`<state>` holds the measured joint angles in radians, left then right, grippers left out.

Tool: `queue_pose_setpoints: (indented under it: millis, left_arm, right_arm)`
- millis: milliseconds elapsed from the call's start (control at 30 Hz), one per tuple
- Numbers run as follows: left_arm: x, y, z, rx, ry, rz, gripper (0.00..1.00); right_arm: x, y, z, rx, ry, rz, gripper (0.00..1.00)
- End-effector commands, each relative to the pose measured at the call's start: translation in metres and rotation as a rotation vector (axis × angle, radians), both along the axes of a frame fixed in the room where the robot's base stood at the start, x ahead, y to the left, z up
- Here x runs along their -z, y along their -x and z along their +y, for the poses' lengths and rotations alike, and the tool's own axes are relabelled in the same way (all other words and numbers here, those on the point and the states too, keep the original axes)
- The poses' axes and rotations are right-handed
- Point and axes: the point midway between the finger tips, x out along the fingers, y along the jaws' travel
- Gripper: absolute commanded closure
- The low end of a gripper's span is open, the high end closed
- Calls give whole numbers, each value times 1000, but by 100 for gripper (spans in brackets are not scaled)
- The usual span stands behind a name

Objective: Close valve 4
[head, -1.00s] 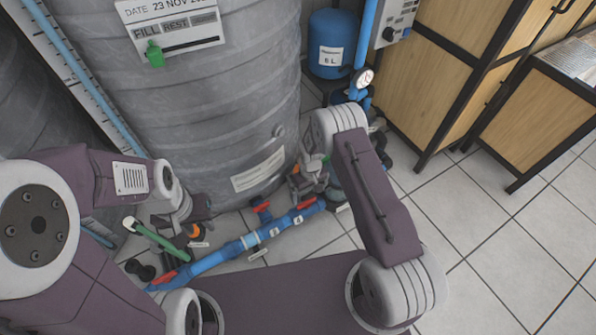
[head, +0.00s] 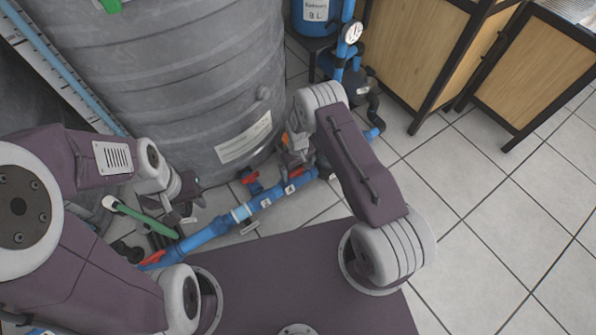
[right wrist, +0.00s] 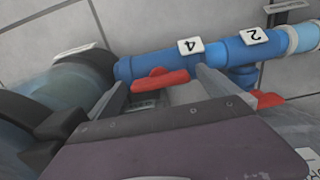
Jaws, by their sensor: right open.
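Valve 4 is on the blue pipe (head: 212,231) low beside the grey tank, with a white tag reading 4 (right wrist: 190,46), upside down in the right wrist view. Its red handle (right wrist: 160,80) lies roughly along the pipe; it also shows in the head view (head: 297,173). My right gripper (right wrist: 162,86) is open, with the handle between its fingers; I cannot tell whether they touch it. In the head view my right gripper (head: 294,158) is just above the pipe's far end. My left gripper (head: 184,190) is left of the pipe; its jaws are unclear.
A tag reading 2 (right wrist: 254,36) and another red handle (right wrist: 268,99) are beside valve 4. The large grey tank (head: 190,80) stands close behind. A green-handled item (head: 145,219) lies near my left gripper. Wooden cabinets (head: 420,55) stand at the right; the tiled floor (head: 480,220) there is clear.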

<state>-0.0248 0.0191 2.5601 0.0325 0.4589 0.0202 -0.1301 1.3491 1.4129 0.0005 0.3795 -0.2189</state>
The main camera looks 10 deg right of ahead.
Motion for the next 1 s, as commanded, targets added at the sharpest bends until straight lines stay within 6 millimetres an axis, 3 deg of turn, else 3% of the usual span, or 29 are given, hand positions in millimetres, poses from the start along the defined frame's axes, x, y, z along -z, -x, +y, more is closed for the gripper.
queue_pose_setpoints:
  millis: [67,100,300,667,1000]
  left_arm:
    - [-2,0,0,0,0,0,64]
    - [-2,0,0,0,0,0,64]
    - [-2,0,0,0,0,0,64]
    - [-6,0,0,0,0,0,64]
    - [-19,0,0,0,0,0,64]
  right_arm:
    - [-2,0,0,0,0,0,0]
    - [-2,0,0,0,0,0,6]
    - [-2,0,0,0,0,0,61]
    - [-3,0,0,63,0,1,62]
    - [-4,0,0,332,0,1,62]
